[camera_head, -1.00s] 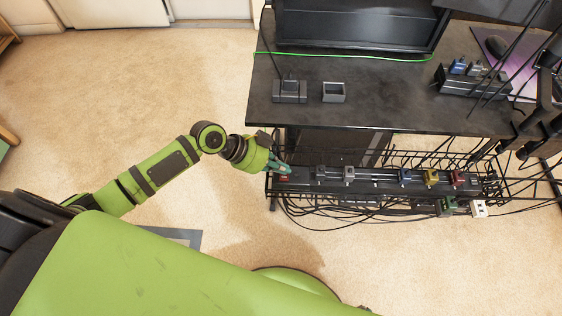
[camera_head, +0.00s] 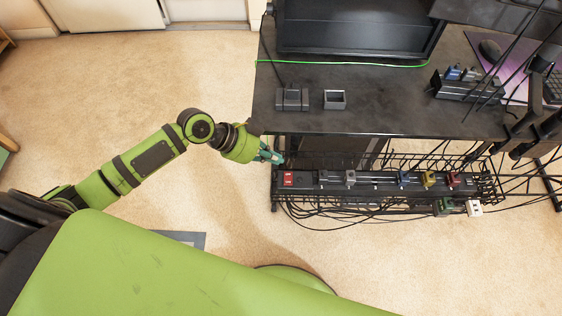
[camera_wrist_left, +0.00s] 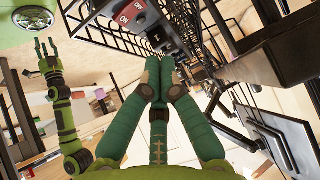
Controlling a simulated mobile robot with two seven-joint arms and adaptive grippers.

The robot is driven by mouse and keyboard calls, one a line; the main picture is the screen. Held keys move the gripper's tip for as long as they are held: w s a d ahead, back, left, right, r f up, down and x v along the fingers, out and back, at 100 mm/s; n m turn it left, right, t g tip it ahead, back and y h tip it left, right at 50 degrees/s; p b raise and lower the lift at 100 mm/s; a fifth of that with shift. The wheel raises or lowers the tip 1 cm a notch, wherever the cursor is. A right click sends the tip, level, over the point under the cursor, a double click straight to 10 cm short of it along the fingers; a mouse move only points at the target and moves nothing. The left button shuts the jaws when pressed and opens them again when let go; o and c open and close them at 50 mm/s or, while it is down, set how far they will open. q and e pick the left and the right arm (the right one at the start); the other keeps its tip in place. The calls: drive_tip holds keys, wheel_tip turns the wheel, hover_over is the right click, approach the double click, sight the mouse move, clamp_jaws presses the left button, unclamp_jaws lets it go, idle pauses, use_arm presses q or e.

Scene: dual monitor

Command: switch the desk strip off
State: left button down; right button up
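The desk strip (camera_head: 335,181) is a long black power strip in the wire tray under the desk. Its red switch (camera_head: 288,179) sits at the strip's left end. In the left wrist view the red switch (camera_wrist_left: 131,13) shows at the top, with ON and OFF lettering; I cannot tell which side is pressed. My left gripper (camera_head: 276,157) is just up and left of the switch, apart from it. Its teal fingers (camera_wrist_left: 159,75) are drawn together with nothing between them. My right gripper (camera_wrist_left: 47,52) shows at the left of the wrist view, fingers spread and empty.
Several plugs, including a yellow one (camera_head: 429,179) and a blue one (camera_head: 403,179), sit along the strip. The wire tray (camera_head: 385,208) and loose cables surround it. The black desk top (camera_head: 385,110) is above. Carpet (camera_head: 215,70) is open at left.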

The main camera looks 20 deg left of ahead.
drive_tip(key=w+d, duration=0.1)
drive_tip(key=w, duration=0.3)
use_arm(q)
drive_tip(key=shift+a+r, duration=2.05)
drive_tip(key=shift+r, duration=0.15)
drive_tip(key=w+a+f+n+t+y+p, duration=0.25)
drive_tip(key=a+f+n, duration=0.3)
drive_tip(key=f, duration=0.45)
drive_tip(key=s+a+f+n+g+y+p, duration=0.1)
drive_tip(key=s+a+f+n+y, duration=0.15)
drive_tip(key=s+f, duration=0.4)
drive_tip(key=s+a+f+n+y+p, duration=0.1)
drive_tip(key=s+a+f+n+y, duration=0.15)
drive_tip(key=f, duration=0.65)
drive_tip(key=s+d+f+g, duration=0.1)
drive_tip(key=s+d+f, duration=0.1)
drive_tip(key=s, duration=0.7)
drive_tip(key=s+d+f+n+g+p, duration=0.1)
drive_tip(key=s+d+f, duration=0.1)
drive_tip(key=s+f, duration=0.3)
drive_tip(key=s+d+f+n+g+p, duration=0.1)
drive_tip(key=s+d+f+g, duration=0.1)
drive_tip(key=s, duration=1.2)
drive_tip(key=shift+d+f+y, duration=0.35)
drive_tip(key=shift+d+f, duration=0.1)
drive_tip(key=shift+f, duration=0.5)
use_arm(e)
wheel_tip(320, 180, up, 6)
drive_tip(key=s, duration=0.1)
drive_tip(key=shift+r, duration=0.25)
